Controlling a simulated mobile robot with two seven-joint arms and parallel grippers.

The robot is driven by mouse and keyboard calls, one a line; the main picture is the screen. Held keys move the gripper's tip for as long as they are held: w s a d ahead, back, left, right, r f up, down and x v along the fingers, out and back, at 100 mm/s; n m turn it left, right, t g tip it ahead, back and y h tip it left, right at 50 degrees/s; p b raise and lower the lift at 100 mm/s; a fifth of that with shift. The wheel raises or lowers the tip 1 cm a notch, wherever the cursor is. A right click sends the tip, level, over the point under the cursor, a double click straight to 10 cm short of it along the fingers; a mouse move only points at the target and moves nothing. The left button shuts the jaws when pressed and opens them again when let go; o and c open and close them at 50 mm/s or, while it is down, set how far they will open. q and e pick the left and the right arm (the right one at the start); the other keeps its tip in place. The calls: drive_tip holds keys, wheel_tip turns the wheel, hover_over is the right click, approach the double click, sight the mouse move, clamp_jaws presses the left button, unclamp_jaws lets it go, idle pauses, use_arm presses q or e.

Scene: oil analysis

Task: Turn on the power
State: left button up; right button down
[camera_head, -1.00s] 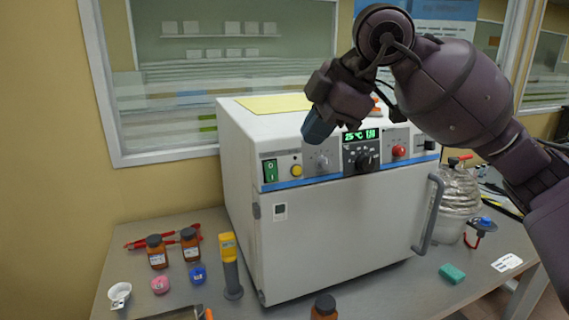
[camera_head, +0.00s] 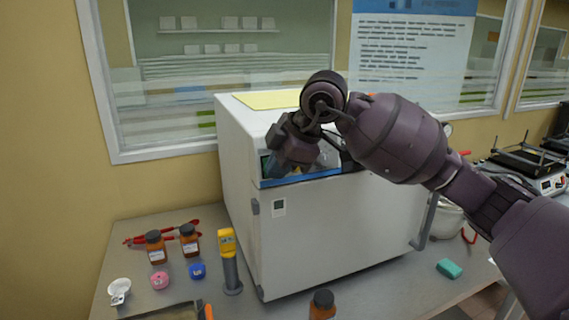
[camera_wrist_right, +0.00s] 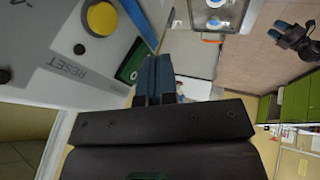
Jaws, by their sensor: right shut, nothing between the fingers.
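The white oven-like machine (camera_head: 335,245) stands on the table, with a blue-edged control panel at the top of its front. My right gripper (camera_head: 280,170) is at the panel's left end and covers most of the controls there. In the right wrist view its blue fingers (camera_wrist_right: 155,75) are shut and empty, right beside the green power switch (camera_wrist_right: 130,66). The fingers hide part of the switch; I cannot tell if they touch it. A yellow button (camera_wrist_right: 101,18) sits near a RESET label. A dark gripper with bluish tips, seemingly my left one (camera_wrist_right: 291,38), shows far off; its jaw state is unclear.
Brown bottles (camera_head: 156,248), a pink-lidded jar (camera_head: 159,281), a blue-lidded jar (camera_head: 198,271) and a yellow-grey handheld device (camera_head: 230,262) stand left of the machine. A green block (camera_head: 449,268) lies to its right. The machine's door handle (camera_head: 428,222) sticks out at the right.

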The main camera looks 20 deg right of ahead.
drive_tip(key=shift+w+f, duration=0.1)
drive_tip(key=shift+w, duration=0.1)
use_arm(q)
drive_tip(key=shift+f, duration=0.1)
use_arm(e)
drive_tip(key=shift+w, duration=0.1)
use_arm(q)
drive_tip(key=shift+s+r+p, duration=0.2)
drive_tip(key=shift+r+p, duration=0.3)
drive_tip(key=shift+r, duration=0.25)
use_arm(e)
drive_tip(key=shift+r, duration=0.8)
use_arm(q)
drive_tip(key=shift+s+a, duration=0.1)
